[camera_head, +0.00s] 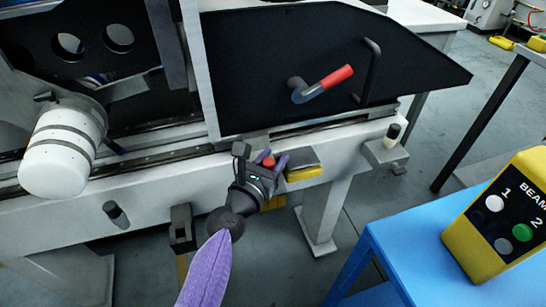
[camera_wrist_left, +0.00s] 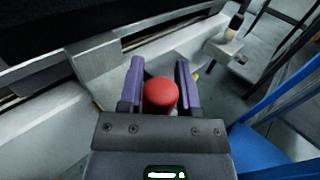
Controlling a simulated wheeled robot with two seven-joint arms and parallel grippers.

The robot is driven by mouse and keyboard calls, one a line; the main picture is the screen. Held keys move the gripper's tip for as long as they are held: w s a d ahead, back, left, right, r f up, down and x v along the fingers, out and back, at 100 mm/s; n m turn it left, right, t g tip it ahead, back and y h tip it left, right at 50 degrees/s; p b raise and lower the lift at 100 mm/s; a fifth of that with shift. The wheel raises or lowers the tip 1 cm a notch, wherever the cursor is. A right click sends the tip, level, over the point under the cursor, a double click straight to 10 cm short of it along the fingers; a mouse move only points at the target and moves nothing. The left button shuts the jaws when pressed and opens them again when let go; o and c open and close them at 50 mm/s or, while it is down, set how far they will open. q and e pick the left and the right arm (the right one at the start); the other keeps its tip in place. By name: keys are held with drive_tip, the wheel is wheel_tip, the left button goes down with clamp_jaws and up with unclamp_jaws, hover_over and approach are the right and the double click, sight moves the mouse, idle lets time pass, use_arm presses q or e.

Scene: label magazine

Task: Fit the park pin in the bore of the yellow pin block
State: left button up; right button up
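My left gripper (camera_head: 270,160) reaches in to the front edge of the machine. Its two purple fingers close on either side of a red knob (camera_head: 268,162), which I take as the head of the park pin. The pin's shank is hidden. The yellow pin block (camera_head: 303,173), with a grey top, is just right of the fingers. A sliver of yellow shows behind the right finger in the left wrist view. The bore cannot be seen. My right gripper is not in view.
A black panel (camera_head: 250,75) with a red-gripped lever (camera_head: 325,83) rises behind the rail. A black-topped post (camera_head: 392,135) stands on a grey bracket to the right. A blue table (camera_head: 400,235) carries a yellow button box (camera_head: 500,220) at lower right.

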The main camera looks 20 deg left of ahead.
use_arm(q)
drive_tip(key=o, duration=0.4)
drive_tip(key=shift+s, duration=0.1)
drive_tip(key=s, duration=0.3)
drive_tip(key=s+a, duration=0.1)
drive_tip(key=s, duration=0.2)
drive_tip(key=s+a, duration=0.1)
drive_tip(key=s, duration=0.2)
drive_tip(key=shift+s, duration=0.3)
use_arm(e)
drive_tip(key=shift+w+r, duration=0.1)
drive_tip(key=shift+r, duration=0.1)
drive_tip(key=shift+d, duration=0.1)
